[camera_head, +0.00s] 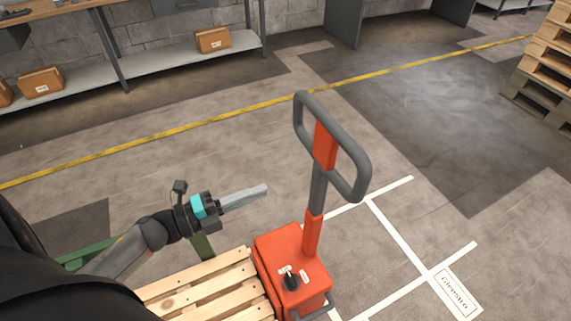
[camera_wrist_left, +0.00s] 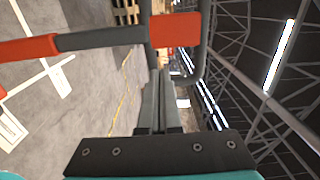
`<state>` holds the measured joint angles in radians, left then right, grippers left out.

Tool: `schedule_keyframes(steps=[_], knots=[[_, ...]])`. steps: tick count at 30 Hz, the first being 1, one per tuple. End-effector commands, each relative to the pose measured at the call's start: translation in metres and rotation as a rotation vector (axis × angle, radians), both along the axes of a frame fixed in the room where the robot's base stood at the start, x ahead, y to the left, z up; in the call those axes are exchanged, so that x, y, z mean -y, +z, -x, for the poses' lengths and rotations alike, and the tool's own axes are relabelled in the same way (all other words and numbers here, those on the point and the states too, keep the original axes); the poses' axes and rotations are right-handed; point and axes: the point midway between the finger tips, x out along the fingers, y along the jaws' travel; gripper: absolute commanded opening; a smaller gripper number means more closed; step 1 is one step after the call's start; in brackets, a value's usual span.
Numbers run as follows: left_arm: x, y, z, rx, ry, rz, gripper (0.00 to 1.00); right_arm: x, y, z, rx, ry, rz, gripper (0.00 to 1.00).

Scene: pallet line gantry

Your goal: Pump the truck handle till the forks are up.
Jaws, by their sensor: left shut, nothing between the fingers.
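The pallet truck (camera_head: 287,256) has an orange body and stands at the lower middle of the head view. Its handle (camera_head: 327,146) rises nearly upright from the body, with a dark grey loop and an orange centre bar. My left gripper (camera_head: 263,190) is shut and empty, left of the handle's shaft and apart from it. In the left wrist view, my left gripper (camera_wrist_left: 158,75) points toward the handle loop (camera_wrist_left: 205,30), whose orange bar lies just beyond the fingertips. The forks are not visible. My right gripper is not in view.
A wooden pallet (camera_head: 205,285) lies left of the truck body. White floor markings (camera_head: 400,240) run to the right. A shelf with cardboard boxes (camera_head: 213,40) stands at the back left, and stacked pallets (camera_head: 545,75) stand at the right. The floor behind the handle is clear.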

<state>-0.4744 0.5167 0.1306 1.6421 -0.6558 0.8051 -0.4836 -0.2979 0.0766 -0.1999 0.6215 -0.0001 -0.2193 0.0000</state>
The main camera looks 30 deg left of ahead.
Motion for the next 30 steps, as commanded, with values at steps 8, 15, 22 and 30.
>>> schedule_keyframes(steps=[8,15,22,30], knots=[[0.018,0.001,-0.023,0.01,-0.008,-0.013,0.0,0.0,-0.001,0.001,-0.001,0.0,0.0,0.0],[0.047,0.001,-0.061,0.009,-0.007,-0.011,0.0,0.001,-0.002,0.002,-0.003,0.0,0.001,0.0],[0.071,0.001,-0.091,0.007,-0.005,-0.01,0.0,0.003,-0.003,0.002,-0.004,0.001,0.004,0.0],[0.085,0.0,-0.108,0.004,-0.005,-0.012,0.0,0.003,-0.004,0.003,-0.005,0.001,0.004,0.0]])
